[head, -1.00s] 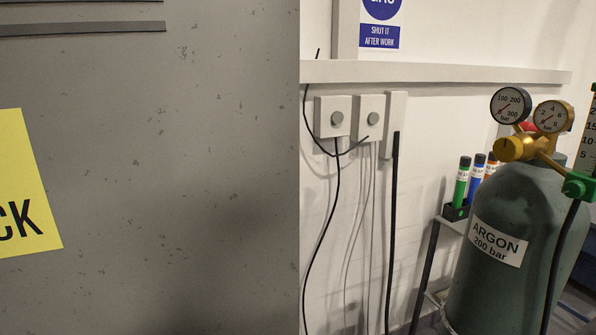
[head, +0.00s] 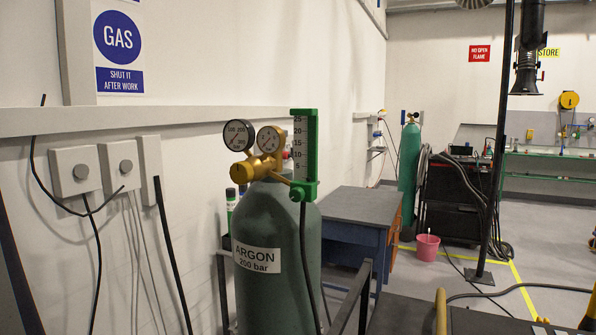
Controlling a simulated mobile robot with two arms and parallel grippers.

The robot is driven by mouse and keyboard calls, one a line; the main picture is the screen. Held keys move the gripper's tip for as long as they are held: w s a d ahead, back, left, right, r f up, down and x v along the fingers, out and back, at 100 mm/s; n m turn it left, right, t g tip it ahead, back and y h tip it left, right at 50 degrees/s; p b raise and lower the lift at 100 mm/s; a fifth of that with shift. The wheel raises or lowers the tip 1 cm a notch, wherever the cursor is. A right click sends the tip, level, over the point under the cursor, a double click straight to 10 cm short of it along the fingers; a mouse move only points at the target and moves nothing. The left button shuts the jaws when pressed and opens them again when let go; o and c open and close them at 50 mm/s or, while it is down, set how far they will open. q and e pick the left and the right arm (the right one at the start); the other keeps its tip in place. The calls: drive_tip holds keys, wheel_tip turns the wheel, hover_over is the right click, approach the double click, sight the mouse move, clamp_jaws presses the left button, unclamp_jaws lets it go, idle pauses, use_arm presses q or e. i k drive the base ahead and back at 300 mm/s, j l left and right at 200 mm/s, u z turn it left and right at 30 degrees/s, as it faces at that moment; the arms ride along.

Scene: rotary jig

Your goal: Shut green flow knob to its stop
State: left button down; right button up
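A green flowmeter (head: 311,150) with a white numbered scale stands upright on the brass regulator at the top of the argon cylinder (head: 275,290). The green flow knob (head: 297,193) appears to be at the flowmeter's lower end; it is small, and I cannot tell how far it is turned. The brass regulator (head: 255,168) carries two round gauges, a left one (head: 238,135) and a right one (head: 270,139). A black hose (head: 304,255) hangs from the flowmeter's bottom. Neither of my grippers is in view.
A grey-topped blue table (head: 365,205) stands behind the cylinder. A dark rail (head: 352,295) and dark surface (head: 400,312) lie front right. Beyond are a pink bucket (head: 427,247) and black machine (head: 450,205). The wall and wall boxes (head: 75,172) are left.

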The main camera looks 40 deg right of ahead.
sight(297, 195)
drive_tip(key=z, duration=1.15)
